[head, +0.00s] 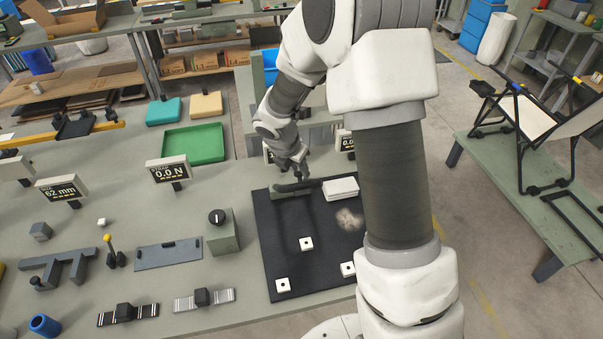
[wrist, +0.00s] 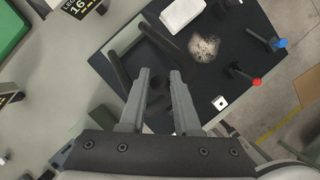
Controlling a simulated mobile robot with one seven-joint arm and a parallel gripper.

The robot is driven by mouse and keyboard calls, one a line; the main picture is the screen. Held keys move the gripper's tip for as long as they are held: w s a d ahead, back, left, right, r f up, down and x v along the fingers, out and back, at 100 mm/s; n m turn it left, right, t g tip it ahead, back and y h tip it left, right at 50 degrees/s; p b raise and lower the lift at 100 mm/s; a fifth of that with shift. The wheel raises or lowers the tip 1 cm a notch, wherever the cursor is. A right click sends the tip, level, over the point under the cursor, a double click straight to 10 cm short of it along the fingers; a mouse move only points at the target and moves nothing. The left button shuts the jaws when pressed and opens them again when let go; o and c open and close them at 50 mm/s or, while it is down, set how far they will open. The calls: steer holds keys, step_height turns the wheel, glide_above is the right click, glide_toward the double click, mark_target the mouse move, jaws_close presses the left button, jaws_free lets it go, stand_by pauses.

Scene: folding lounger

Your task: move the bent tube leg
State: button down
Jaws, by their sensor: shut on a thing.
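The bent tube leg (head: 297,187) is a dark tube at the back of the black mat, just left of the white block. My gripper (head: 297,170) reaches down onto it from above. In the wrist view, dark tube lengths (wrist: 118,68) show ahead of my fingers, around a grey-green block (wrist: 150,50). My gripper's two fingers (wrist: 161,73) stand a little apart, with a dark part between them. It is shut on the tube; the exact grip point is partly hidden by the fingers.
The black mat (head: 275,235) also holds a white block (head: 340,188), a pale speckled patch (head: 347,218) and small white cubes (head: 306,243). A grey box with a black knob (head: 221,230) stands to the left. A green tray (head: 193,144) lies behind. A folding lounger (head: 535,115) stands at right.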

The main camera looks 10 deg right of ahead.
steer(key=shift+w+a+r+n+g+p, duration=0.1)
steer(key=shift+w+a+r+g+p, duration=0.25)
steer(key=shift+w, duration=0.55)
steer(key=shift+w+r+n+g+p, duration=0.1)
steer(key=shift+w+r+g+p, duration=0.25)
steer(key=shift+w+g, duration=0.45)
steer(key=shift+w+a+r+n+g+p, duration=0.15)
steer(key=shift+w+g+p, duration=0.25)
steer(key=shift+w, duration=0.65)
steer(key=shift+a, duration=0.1)
steer(key=c, duration=1.1)
jaws_free()
steer(key=o, duration=0.5)
steer(key=shift+w+a, duration=0.1)
steer(key=shift+w, duration=0.05)
steer(key=shift+d+r, duration=0.25)
steer(key=shift+d, duration=0.15)
